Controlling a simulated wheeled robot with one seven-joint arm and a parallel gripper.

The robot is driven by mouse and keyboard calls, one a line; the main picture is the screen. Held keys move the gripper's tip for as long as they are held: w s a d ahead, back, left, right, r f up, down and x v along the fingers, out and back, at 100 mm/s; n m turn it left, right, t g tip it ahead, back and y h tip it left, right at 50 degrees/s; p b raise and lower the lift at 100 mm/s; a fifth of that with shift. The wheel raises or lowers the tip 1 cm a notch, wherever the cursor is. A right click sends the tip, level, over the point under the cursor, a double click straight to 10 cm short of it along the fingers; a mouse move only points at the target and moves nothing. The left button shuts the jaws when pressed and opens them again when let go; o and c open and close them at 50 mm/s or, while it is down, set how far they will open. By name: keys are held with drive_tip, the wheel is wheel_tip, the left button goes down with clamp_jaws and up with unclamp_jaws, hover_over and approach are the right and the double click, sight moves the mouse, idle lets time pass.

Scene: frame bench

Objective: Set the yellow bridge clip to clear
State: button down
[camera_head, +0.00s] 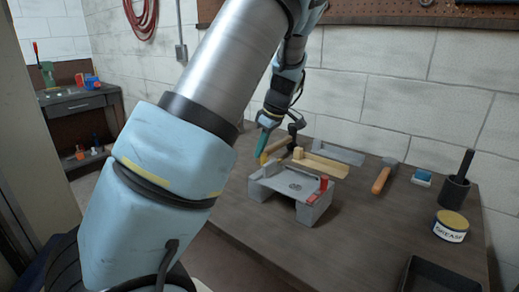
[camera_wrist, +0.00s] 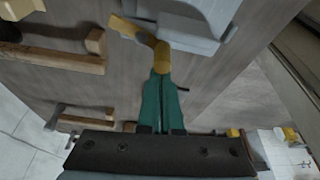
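The yellow bridge clip (camera_wrist: 130,28) shows in the wrist view as a flat yellow arm reaching up-left from a rounded yellow end (camera_wrist: 162,58). It lies at the edge of a pale grey frame (camera_wrist: 190,22). In the head view a small part of the clip (camera_head: 264,158) shows at the frame's left side. My gripper (camera_wrist: 162,76) has its teal fingers together, with the tips right at the rounded yellow end. In the head view my gripper (camera_head: 262,152) points down at the clip. I cannot tell whether the tips touch or pinch it.
A red clip (camera_head: 324,184) sits on the right of the grey frame (camera_head: 290,183). Wooden pieces (camera_head: 320,163) lie behind it. A hammer (camera_head: 382,178), a grease tin (camera_head: 451,225), a dark cup (camera_head: 454,191) and a black tray (camera_head: 436,275) stand to the right.

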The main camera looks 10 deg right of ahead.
drive_tip(key=shift+w+d, duration=0.2)
drive_tip(key=shift+d, duration=0.45)
drive_tip(key=w+a, duration=0.2)
drive_tip(key=a, duration=0.2)
drive_tip(key=b+v, duration=0.2)
drive_tip(key=v, duration=0.8)
drive_tip(key=shift+w+d, duration=0.2)
drive_tip(key=shift+d, duration=0.15)
